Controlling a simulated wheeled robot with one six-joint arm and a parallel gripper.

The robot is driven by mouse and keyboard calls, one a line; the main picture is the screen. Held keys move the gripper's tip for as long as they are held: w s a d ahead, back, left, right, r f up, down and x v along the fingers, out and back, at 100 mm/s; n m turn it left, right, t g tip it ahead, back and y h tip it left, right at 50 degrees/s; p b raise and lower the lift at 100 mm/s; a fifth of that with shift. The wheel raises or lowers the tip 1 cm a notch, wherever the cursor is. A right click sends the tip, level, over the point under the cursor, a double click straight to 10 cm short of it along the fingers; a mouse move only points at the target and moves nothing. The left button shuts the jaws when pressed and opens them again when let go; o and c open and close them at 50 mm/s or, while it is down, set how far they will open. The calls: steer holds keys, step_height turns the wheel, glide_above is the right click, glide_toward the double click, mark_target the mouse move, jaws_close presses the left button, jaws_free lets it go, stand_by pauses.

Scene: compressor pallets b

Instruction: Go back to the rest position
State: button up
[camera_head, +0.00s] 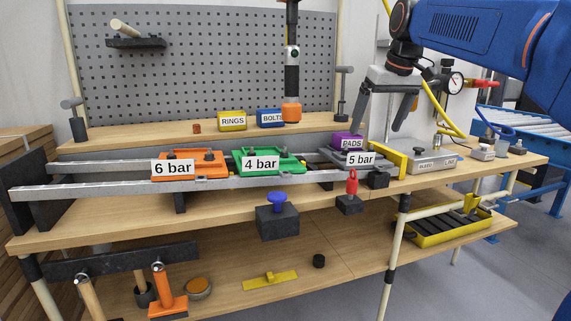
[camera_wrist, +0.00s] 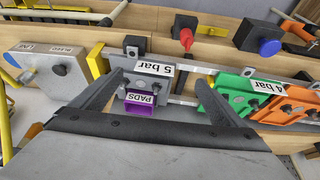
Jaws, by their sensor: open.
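My gripper (camera_head: 385,112) is open and empty in the head view, its two fingers pointing down above the right part of the workbench. In the wrist view my gripper (camera_wrist: 162,100) shows its fingers spread, with the grey 5 bar pallet (camera_wrist: 150,80) and the purple PADS box (camera_wrist: 139,106) seen beyond and between them. In the head view the 5 bar pallet (camera_head: 330,158) sits at the right end of the rails, with the PADS box (camera_head: 347,141) behind it. The fingers appear apart from both.
The green 4 bar pallet (camera_head: 268,160) and orange 6 bar pallet (camera_head: 190,164) sit on the rails to the left. A hanging tool (camera_head: 292,70) is above the bench. A red knob (camera_head: 352,183) and blue knob (camera_head: 277,202) stand in front. A grey box (camera_head: 425,158) is at right.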

steer(key=s+d+f+m, duration=0.1)
steer(key=s+d+f, duration=0.1)
steer(key=s+f, duration=1.4)
steer(key=s+d+f+m+h, duration=0.1)
steer(key=s+d+f+m, duration=0.1)
steer(key=s+f, duration=1.4)
steer(key=s, duration=0.3)
steer(key=shift+d+f, duration=0.3)
steer(key=shift+d, duration=0.1)
